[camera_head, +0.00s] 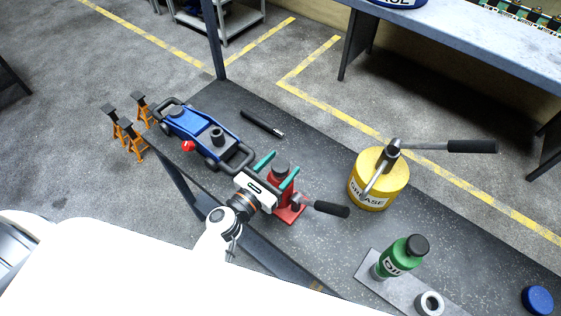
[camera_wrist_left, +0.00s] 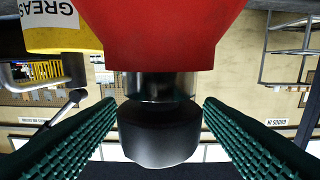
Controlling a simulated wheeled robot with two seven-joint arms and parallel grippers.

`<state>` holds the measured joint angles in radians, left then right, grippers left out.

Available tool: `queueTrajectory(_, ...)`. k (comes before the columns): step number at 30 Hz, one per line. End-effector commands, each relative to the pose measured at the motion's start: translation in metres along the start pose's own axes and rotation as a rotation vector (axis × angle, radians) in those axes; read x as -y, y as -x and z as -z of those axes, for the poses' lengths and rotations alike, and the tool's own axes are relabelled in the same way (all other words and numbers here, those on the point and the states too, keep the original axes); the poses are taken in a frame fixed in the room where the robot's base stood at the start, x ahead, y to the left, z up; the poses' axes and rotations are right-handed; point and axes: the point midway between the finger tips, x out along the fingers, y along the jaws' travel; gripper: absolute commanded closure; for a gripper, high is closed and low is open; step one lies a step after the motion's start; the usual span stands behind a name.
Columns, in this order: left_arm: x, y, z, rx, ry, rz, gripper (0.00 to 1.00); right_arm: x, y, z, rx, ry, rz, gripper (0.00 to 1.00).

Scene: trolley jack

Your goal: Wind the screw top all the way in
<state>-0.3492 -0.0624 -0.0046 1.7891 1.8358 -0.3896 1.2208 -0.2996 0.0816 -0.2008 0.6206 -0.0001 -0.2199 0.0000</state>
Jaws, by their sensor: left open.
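The red bottle jack (camera_head: 287,205) stands on the dark bench, with its dark round screw top (camera_head: 281,169) uppermost. A black-gripped handle (camera_head: 327,208) sticks out to its right. My left gripper (camera_head: 276,171) is open, with one green finger on each side of the screw top. In the left wrist view the picture is inverted: the red body (camera_wrist_left: 165,35) is above, a shiny metal collar (camera_wrist_left: 158,86) below it, then the black screw top (camera_wrist_left: 157,132) between the ribbed fingers (camera_wrist_left: 158,140). Gaps show between the top and both fingers there. My right gripper is not in view.
A blue trolley jack (camera_head: 190,125) lies left on the bench, with a black bar (camera_head: 262,123) behind. A yellow grease tin (camera_head: 372,190) with a long-handled pump stands right. A green oil bottle (camera_head: 401,259) and white ring (camera_head: 430,303) are nearer. Orange stands (camera_head: 125,132) are at far left.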

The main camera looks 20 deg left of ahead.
Motion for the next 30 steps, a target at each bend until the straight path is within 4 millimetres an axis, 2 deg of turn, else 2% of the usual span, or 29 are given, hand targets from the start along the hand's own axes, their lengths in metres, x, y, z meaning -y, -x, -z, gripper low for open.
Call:
queueTrajectory(10,-0.0004,-0.0049,-0.0001,0.0,0.0,-0.001,0.38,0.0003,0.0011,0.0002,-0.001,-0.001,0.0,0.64)
queueTrajectory(11,-0.0004,-0.0048,-0.0001,0.0,0.0,-0.001,0.42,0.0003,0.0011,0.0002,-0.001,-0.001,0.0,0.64)
queueTrajectory(18,-0.0003,-0.0046,0.0,0.0,0.0,-0.001,0.81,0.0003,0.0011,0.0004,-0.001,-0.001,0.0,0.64)
queueTrajectory(19,-0.0004,-0.0046,0.0,0.0,0.0,-0.001,0.83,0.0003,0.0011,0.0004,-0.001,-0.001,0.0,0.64)
queueTrajectory(30,0.0001,-0.0044,-0.0008,0.001,-0.004,-0.076,0.83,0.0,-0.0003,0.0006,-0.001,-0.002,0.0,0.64)
